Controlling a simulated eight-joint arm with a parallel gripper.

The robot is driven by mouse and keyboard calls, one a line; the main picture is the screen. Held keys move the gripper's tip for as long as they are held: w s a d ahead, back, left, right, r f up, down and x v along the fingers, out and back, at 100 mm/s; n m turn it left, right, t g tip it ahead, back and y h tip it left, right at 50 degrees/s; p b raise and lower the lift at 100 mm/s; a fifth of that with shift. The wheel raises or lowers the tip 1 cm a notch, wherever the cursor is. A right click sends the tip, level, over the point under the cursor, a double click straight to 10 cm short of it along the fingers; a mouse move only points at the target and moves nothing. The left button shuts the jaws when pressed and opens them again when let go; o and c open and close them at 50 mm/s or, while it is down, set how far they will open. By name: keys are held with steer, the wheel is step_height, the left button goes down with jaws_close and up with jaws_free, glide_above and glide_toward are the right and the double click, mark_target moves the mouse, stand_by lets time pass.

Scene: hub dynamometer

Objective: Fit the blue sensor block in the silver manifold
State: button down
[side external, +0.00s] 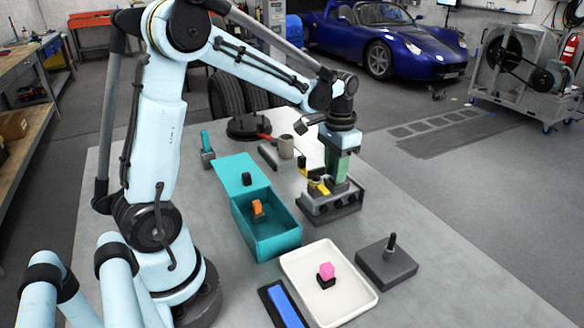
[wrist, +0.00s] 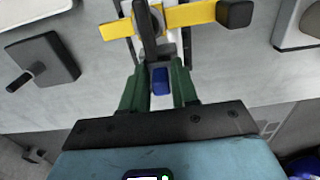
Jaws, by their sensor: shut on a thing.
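In the side external view my gripper (side external: 338,180) points down at the silver manifold (side external: 332,210), a grey block with dark round openings along its front. In the wrist view a small blue block (wrist: 160,81), which looks like the sensor block, is between the green fingers of my gripper (wrist: 158,75), and they are shut on it. A dark upright piece partly covers the area beyond it. A yellow bar (wrist: 195,15) with a black end crosses beyond the fingertips. The fingers hide the block in the side view, so I cannot tell whether it is seated.
A teal box (side external: 268,240) with an orange part stands left of the manifold. A white tray (side external: 352,300) with a pink-topped piece is in front. A dark base with a peg (side external: 386,265) is at front right. A blue bar (side external: 285,305) lies near the front. Bare table lies right of the manifold.

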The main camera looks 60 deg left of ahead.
steer(key=shift+f, duration=0.1)
steer(key=c, duration=0.9)
jaws_free()
steer(key=shift+o, duration=0.2)
step_height(320, 180, up, 11)
steer(key=s+d+f+t, duration=0.5)
steer(key=s+d+t, duration=0.2)
steer(key=s+d, duration=0.3)
steer(key=shift+s+f, duration=0.15)
steer(key=shift+s, duration=0.1)
